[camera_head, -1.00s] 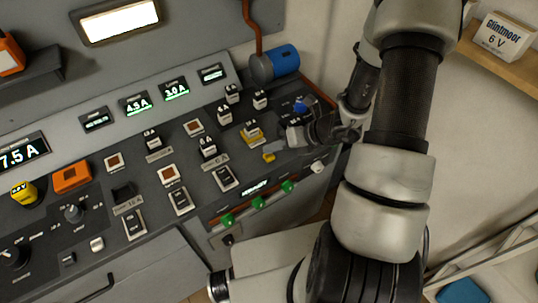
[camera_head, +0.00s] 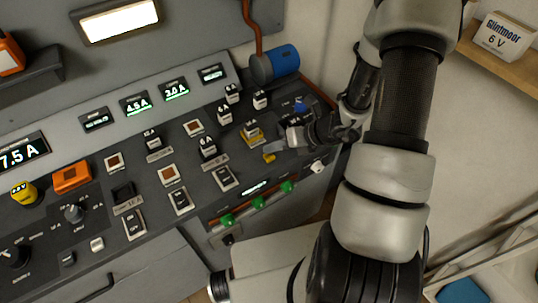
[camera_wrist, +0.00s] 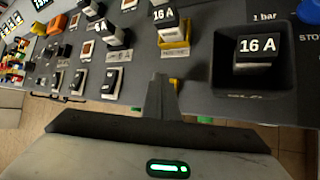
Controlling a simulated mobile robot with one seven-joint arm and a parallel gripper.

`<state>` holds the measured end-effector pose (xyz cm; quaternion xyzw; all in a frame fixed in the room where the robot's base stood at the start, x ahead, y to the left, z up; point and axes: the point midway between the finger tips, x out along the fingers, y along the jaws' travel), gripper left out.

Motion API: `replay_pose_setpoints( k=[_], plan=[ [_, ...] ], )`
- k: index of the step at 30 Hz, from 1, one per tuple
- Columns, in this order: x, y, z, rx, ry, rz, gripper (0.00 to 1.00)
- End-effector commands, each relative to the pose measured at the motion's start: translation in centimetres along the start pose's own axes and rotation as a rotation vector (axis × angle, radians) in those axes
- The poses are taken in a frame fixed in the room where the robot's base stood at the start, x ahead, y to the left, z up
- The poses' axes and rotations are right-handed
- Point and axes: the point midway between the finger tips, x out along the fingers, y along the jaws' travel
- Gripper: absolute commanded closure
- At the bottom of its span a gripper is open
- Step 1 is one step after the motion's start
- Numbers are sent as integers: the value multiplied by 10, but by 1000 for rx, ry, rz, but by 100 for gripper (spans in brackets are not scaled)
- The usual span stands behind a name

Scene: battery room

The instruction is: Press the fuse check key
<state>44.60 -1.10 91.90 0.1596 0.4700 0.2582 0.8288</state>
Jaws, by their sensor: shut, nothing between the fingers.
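A small yellow key (camera_head: 268,158) lies on the dark console in the head view, in front of a yellow socket (camera_head: 254,138) that holds a fuse. I take it as the fuse check key, but its label is not readable. My gripper (camera_head: 284,146) is shut and empty, low over the console and close to the key's right side. Contact cannot be told. In the wrist view my shut fingers (camera_wrist: 162,88) point at the panel just in front of the yellow socket (camera_wrist: 174,48) with its 16 A fuse (camera_wrist: 165,17).
A black tray (camera_wrist: 222,85) with a 16 A fuse (camera_wrist: 259,45) is right of the fingers, and a blue knob (camera_wrist: 309,11) is beyond it. Several fuses and rocker switches (camera_head: 224,178) crowd the panel to the left. Green knobs (camera_head: 288,186) line the front edge.

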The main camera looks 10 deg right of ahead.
Motion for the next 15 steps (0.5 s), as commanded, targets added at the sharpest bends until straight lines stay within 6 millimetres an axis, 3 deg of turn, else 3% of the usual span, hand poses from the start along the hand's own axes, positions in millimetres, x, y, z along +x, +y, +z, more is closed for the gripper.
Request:
replay_pose_setpoints(
  k=[15],
  plan=[
    [6,-5,-5,0,0,0,100]
  ],
)
